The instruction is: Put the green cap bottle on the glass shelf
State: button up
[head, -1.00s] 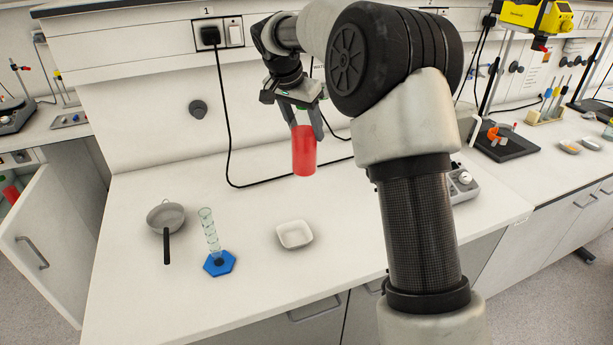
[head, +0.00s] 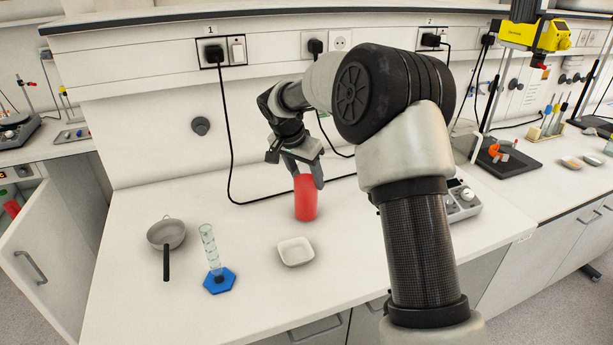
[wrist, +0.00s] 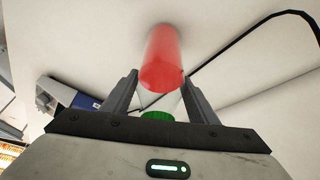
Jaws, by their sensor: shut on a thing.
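My gripper (head: 303,174) points down over the white bench and is shut on a red bottle (head: 305,200). The bottle is upright, its base at or just above the bench top; I cannot tell which. In the wrist view the bottle (wrist: 163,55) extends beyond my fingers, with its green cap (wrist: 158,116) close to the palm. In the head view the cap is hidden by my gripper. Another red bottle (head: 10,206) is partly visible in the open cabinet at the left edge. I cannot make out a glass shelf in these views.
On the bench stand a grey pan (head: 165,234), a glass cylinder on a blue hexagonal base (head: 219,281) and a white dish (head: 295,252). A black cable (head: 231,140) runs behind the bottle. The cabinet door (head: 40,240) stands open at left.

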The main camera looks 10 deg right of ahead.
jog(key=o, duration=1.6)
jog(key=shift+c, duration=0.2)
